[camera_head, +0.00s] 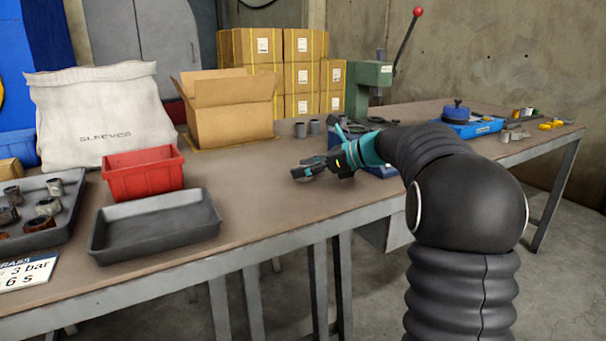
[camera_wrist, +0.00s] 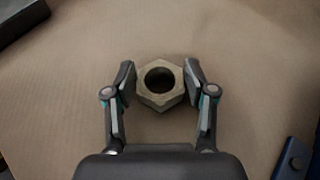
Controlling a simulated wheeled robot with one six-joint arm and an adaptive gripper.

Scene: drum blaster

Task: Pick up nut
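A brass-coloured hexagonal nut (camera_wrist: 143,92) with a dark round hole lies on the brown bench top in the wrist view. My gripper (camera_wrist: 160,84) is open, with one finger on each side of the nut. Small gaps seem to show between the fingers and the nut, so I cannot tell that either touches it. In the head view my gripper (camera_head: 304,171) is low over the bench, and the nut is not clearly visible there.
An empty dark tray (camera_head: 152,240), a red bin (camera_head: 144,174) and a tray of metal parts (camera_head: 68,222) stand to the left. An open cardboard box (camera_head: 228,115) is behind. A green press (camera_head: 368,85) and a blue fixture (camera_head: 474,127) stand to the right.

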